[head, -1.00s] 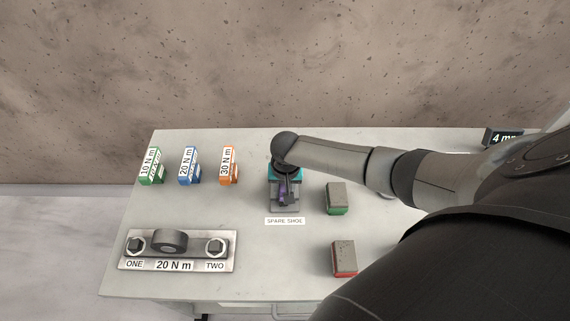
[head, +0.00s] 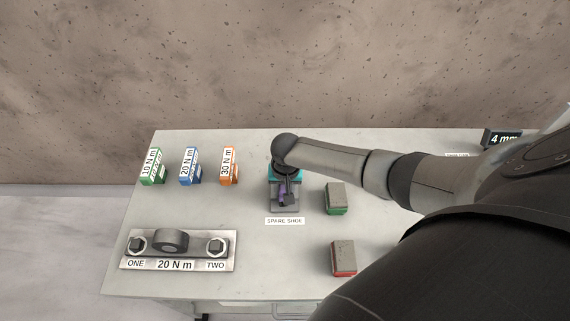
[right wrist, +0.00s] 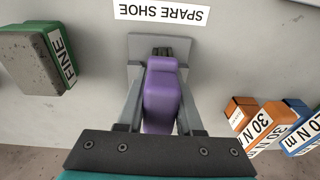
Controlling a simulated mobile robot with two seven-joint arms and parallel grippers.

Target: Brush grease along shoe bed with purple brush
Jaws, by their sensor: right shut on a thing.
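The purple brush (head: 283,191) is in my right gripper (head: 284,199), over the shoe (head: 284,209) by the "SPARE SHOE" label (head: 284,221). In the right wrist view the brush's purple body (right wrist: 161,95) sits between the two fingers of my right gripper (right wrist: 160,88), which are shut on it. The grey shoe (right wrist: 184,48) shows behind the brush, with a dark part at the brush's far end. My left gripper is not in view.
A green block (head: 336,199), marked "FINE" in the right wrist view, stands right of the shoe, and a red block (head: 344,258) nearer. Green (head: 152,166), blue (head: 190,166) and orange (head: 229,166) torque tools stand left. A bolted plate (head: 178,264) lies front left.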

